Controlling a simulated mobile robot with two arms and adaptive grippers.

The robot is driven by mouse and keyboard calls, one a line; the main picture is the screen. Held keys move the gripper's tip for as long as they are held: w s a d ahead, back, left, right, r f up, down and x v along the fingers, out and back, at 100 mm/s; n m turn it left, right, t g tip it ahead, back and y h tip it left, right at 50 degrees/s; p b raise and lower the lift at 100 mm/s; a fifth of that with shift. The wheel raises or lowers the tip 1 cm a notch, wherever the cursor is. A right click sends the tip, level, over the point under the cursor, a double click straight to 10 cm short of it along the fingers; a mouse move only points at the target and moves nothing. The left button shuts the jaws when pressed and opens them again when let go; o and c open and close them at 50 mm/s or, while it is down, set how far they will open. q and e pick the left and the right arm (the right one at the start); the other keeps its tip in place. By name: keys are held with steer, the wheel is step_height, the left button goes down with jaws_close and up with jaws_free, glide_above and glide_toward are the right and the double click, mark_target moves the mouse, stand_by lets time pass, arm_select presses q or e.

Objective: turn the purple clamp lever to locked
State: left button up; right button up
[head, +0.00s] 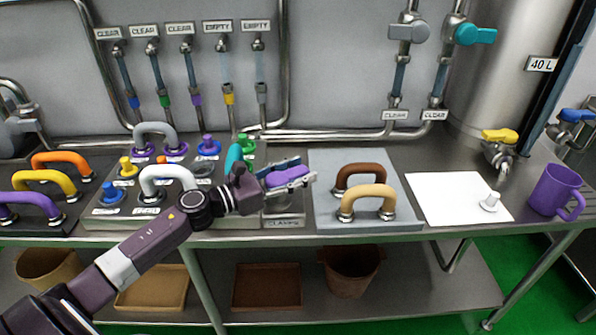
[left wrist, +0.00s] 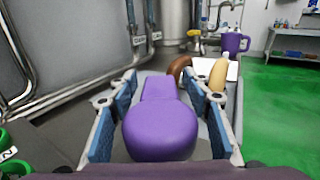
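The purple clamp lever (head: 287,177) lies low over the bench, above a plate labelled CLAMPS (head: 285,222). In the left wrist view the purple lever (left wrist: 160,122) points lengthwise away from me, with its broad rounded end nearest. My left gripper (head: 288,173) is at the lever, with one finger on each side of it. In the left wrist view its blue-padded fingers (left wrist: 160,98) are apart, with narrow gaps between pads and lever. The lever's pivot is hidden. My right gripper is not in view.
A teal lever (head: 233,158) stands upright close behind my left wrist. A grey board with brown (head: 361,172) and tan handles (head: 368,191) is just right. A control panel with coloured knobs and a white handle (head: 168,174) is left. A purple mug (head: 553,190) stands far right.

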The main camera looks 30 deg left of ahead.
mark_target(267, 183)
arm_select(q)
steer(key=v, duration=1.2)
steer(key=shift+c, duration=0.4)
